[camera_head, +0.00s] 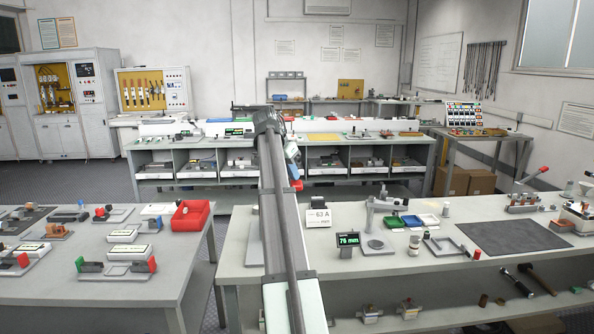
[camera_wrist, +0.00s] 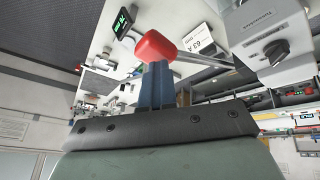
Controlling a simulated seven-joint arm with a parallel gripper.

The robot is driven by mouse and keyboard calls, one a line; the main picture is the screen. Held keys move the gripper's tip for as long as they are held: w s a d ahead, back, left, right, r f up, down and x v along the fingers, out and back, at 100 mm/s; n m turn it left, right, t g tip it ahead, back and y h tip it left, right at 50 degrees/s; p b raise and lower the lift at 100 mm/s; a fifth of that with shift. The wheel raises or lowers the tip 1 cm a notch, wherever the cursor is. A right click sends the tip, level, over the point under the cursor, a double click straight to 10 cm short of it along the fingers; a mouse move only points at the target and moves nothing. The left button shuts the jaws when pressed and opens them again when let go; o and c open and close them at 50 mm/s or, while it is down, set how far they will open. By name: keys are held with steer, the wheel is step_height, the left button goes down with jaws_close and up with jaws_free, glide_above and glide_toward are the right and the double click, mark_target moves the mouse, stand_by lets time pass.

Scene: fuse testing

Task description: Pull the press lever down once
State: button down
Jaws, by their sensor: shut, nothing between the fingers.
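The press lever's red knob (camera_wrist: 156,46) shows in the wrist view, with its metal rod (camera_wrist: 203,59) running right to the grey press body (camera_wrist: 265,38), which carries a black dial. My gripper (camera_wrist: 157,66) is shut and empty; its blue fingers end right at the knob and overlap it in the picture. I cannot tell whether they touch it. In the head view the red knob (camera_head: 297,186) shows small beside my arm, just below my gripper (camera_head: 295,173). My arm hides most of the press there.
A white "63 A" sign (camera_head: 318,216) and a "76 mm" display (camera_head: 348,240) stand on the bench (camera_head: 400,268) right of my arm. A grey stand (camera_head: 385,212) is close by. The left table (camera_head: 130,300) holds several fuse fixtures and a red bin (camera_head: 191,215).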

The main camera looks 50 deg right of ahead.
step_height(320, 180, down, 9)
steer(key=s+a, duration=0.1)
steer(key=shift+s+a, duration=0.2)
stand_by(2.0)
steer(key=shift+w+d+r, duration=0.2)
steer(key=shift+r, duration=0.9)
steer(key=shift+w+d+r, duration=0.2)
steer(key=shift+r, duration=0.9)
steer(key=shift+w+d+r, duration=0.2)
steer(key=shift+r, duration=0.9)
steer(key=shift+w+d+r, duration=0.1)
steer(key=shift+r, duration=0.8)
steer(key=shift+w+d+r, duration=0.15)
steer(key=shift+r, duration=0.8)
steer(key=shift+w+d+r, duration=0.1)
steer(key=shift+r, duration=0.8)
step_height(320, 180, up, 7)
steer(key=shift+w+d, duration=0.35)
steer(key=shift+d, duration=0.05)
steer(key=shift+f, duration=0.1)
